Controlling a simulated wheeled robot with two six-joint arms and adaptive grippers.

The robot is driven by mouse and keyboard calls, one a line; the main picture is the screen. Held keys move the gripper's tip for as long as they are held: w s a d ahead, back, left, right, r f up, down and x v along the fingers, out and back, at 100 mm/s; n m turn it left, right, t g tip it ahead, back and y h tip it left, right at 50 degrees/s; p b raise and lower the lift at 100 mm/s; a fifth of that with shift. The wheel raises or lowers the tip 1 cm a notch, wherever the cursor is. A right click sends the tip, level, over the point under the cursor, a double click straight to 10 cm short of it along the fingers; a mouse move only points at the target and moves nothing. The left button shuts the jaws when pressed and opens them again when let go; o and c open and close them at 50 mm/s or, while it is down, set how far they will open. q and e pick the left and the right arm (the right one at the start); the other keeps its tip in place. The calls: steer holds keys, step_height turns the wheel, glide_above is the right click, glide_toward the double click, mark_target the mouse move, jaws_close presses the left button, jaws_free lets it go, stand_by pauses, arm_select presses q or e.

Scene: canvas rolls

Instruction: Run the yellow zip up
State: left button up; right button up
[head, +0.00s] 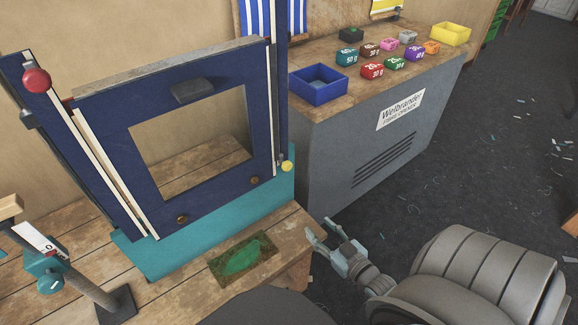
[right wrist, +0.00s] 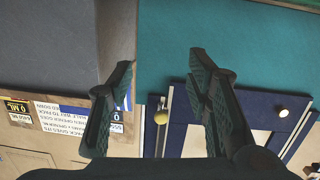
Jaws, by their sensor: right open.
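The yellow zip pull (head: 287,166) is a small round knob at the low end of the right-hand zip track on the blue framed panel (head: 110,110). My right gripper (head: 326,236) is open and empty, below and to the right of the knob, apart from it in the head view. In the right wrist view the yellow knob (right wrist: 160,117) shows between the two open fingers (right wrist: 160,75), beyond them; its exact distance is unclear. A red knob (head: 36,80) sits high on the panel's left track. My left gripper is not in view.
A grey cabinet (head: 350,140) stands right of the panel, with a blue tray (head: 318,92), several coloured blocks and a yellow box (head: 451,33) on top. A green patch (head: 242,257) lies on the wooden bench. A stand with a teal clamp (head: 46,274) is at lower left.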

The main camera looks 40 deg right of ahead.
mark_target(289, 169)
step_height(289, 169, up, 9)
steer(key=w+t+b, duration=0.2)
steer(key=t+b, duration=0.4)
steer(key=shift+y, duration=0.3)
steer(key=x, duration=0.4)
steer(key=b+x, duration=0.1)
steer(key=x, duration=0.4)
steer(key=b+x, duration=0.1)
steer(key=x, duration=0.3)
steer(key=shift+w+a, duration=0.15)
steer(key=shift+a, duration=0.2)
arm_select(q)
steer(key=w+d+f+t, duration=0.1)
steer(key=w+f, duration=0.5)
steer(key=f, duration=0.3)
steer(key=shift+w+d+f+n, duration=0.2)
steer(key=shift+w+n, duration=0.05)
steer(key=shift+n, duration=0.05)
arm_select(e)
steer(key=shift+w+r, duration=0.25)
steer(key=shift+w, duration=0.1)
jaws_close()
